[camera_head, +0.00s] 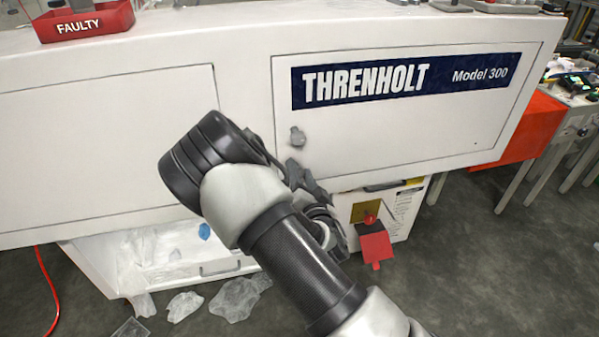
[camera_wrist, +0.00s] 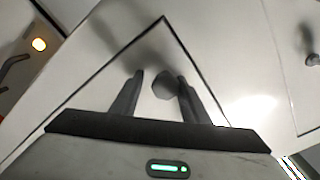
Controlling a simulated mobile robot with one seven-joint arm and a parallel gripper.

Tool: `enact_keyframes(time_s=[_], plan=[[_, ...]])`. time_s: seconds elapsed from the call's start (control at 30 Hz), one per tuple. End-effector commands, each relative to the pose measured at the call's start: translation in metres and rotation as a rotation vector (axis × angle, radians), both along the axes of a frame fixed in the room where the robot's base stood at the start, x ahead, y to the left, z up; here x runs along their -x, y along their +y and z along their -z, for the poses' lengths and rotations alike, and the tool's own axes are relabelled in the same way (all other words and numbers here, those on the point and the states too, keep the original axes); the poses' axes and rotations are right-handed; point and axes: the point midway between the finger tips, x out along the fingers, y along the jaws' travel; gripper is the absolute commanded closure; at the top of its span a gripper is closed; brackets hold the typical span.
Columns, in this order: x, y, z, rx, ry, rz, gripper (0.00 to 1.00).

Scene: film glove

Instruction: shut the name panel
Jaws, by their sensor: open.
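The name panel (camera_head: 400,125) is a white panel on the front of the white machine, with a dark blue "THRENHOLT Model 300" strip. It looks nearly flush with its outline; a small gap cannot be ruled out. My gripper (camera_head: 302,178) is near that corner, largely hidden by my own arm in the head view. In the wrist view, my gripper (camera_wrist: 160,78) is open, with a rounded grey knob (camera_wrist: 166,86) showing between its fingertips near a panel corner. Contact with the knob cannot be told.
Another panel (camera_head: 100,150) is on the left; a second knob (camera_wrist: 312,59) shows in the wrist view. A red "FAULTY" tray (camera_head: 85,22) stands on top. Below are an open drawer (camera_head: 215,270), a red tag (camera_head: 375,247) and plastic film (camera_head: 235,298) on the floor.

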Motion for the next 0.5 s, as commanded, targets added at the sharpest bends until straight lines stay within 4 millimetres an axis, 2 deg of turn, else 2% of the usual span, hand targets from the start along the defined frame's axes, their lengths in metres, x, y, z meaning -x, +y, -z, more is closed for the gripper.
enact_keyframes(time_s=[0.03,0.5], plan=[[-0.0055,0.0046,-0.01,-0.012,-0.024,-0.006,0.53],[-0.0058,0.0061,-0.0153,-0.017,-0.035,-0.01,0.53]])
